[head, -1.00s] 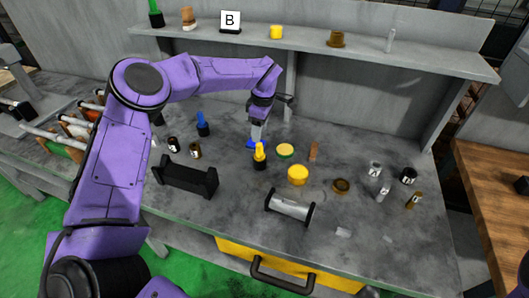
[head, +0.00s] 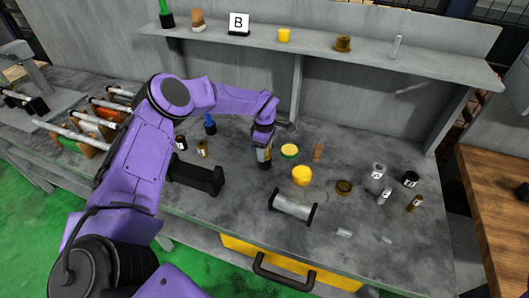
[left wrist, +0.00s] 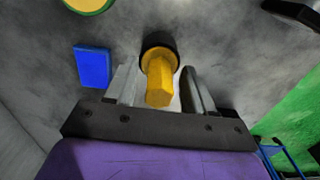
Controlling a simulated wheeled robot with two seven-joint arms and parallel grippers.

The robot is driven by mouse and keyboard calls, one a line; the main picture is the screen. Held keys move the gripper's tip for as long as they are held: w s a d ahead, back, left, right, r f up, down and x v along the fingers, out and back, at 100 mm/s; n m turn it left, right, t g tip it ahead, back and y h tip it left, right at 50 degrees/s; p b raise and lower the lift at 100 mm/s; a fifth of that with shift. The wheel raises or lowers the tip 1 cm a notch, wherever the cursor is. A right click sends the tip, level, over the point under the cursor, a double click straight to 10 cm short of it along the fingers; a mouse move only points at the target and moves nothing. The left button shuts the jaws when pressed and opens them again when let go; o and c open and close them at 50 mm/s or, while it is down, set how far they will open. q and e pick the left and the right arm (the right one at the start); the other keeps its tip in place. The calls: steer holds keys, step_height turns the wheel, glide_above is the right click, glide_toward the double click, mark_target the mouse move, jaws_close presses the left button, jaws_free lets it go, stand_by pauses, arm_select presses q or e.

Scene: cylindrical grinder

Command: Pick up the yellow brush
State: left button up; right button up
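The yellow brush (head: 266,157) stands upright on the grey workbench, with a yellow handle and a black round base. In the left wrist view its yellow handle (left wrist: 159,82) points toward the camera, between the two fingers. My left gripper (head: 264,150) is over the brush from above and covers much of it in the head view. In the left wrist view the left gripper (left wrist: 160,88) is open, with a gap on each side of the handle. My right gripper is not in view.
A blue block (left wrist: 92,66) lies beside the left finger. A green-and-yellow disc (head: 289,151), a yellow cylinder (head: 302,175) and a grey roller (head: 294,206) are nearby. A black holder (head: 196,174) stands to the left. A shelf (head: 365,57) runs behind.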

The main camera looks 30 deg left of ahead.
arm_select(q)
steer(key=shift+f, duration=0.1)
jaws_close()
